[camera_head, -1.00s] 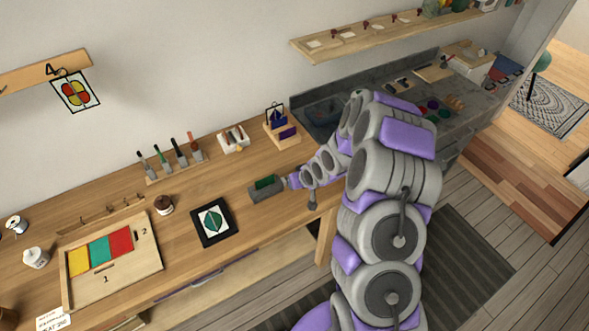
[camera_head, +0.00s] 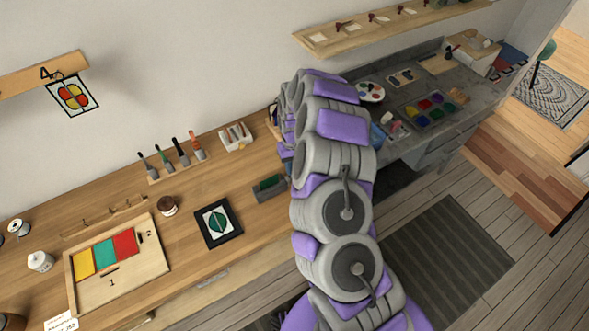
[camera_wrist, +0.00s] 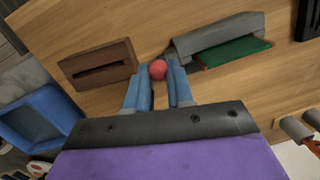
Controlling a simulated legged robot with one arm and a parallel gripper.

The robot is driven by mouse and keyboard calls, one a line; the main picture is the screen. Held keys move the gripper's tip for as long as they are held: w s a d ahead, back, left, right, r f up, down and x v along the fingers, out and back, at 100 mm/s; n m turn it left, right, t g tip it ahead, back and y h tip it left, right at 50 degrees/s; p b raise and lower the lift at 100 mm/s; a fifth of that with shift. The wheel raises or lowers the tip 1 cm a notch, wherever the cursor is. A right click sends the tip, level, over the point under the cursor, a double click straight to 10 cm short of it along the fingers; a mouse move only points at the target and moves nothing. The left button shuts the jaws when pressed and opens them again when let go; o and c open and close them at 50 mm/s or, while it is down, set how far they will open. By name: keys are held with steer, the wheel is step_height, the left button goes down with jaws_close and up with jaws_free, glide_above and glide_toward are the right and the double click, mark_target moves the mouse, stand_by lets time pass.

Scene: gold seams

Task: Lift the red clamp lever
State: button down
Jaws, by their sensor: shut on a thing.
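In the wrist view, the red round end of the clamp lever (camera_wrist: 157,69) sits between my fingertips. My gripper (camera_wrist: 158,76) is shut on it, with one blue-grey finger on each side. The rest of the lever is hidden or too small to tell. The grey clamp body (camera_wrist: 215,34) lies just right of the fingers, with a green piece (camera_wrist: 235,52) along it. In the head view, the clamp (camera_head: 269,193) with its green piece stands on the bench beside my arm. My arm hides the gripper and lever there.
A slotted brown wooden block (camera_wrist: 100,65) lies just left of my fingers, and a blue tray (camera_wrist: 38,115) lies farther left. In the head view, a black-framed leaf picture (camera_head: 218,222) lies left of the clamp. A tool rack (camera_head: 176,170) and a white holder (camera_head: 236,137) stand behind.

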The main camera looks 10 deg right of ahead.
steer(key=shift+w+a+f+g, duration=0.1)
steer(key=shift+w+f+g, duration=0.05)
steer(key=shift+w+g, duration=0.15)
stand_by(0.5)
steer(key=c, duration=1.4)
jaws_free()
steer(key=o, duration=0.4)
steer(key=shift+w+a, duration=0.1)
steer(key=shift+w, duration=0.05)
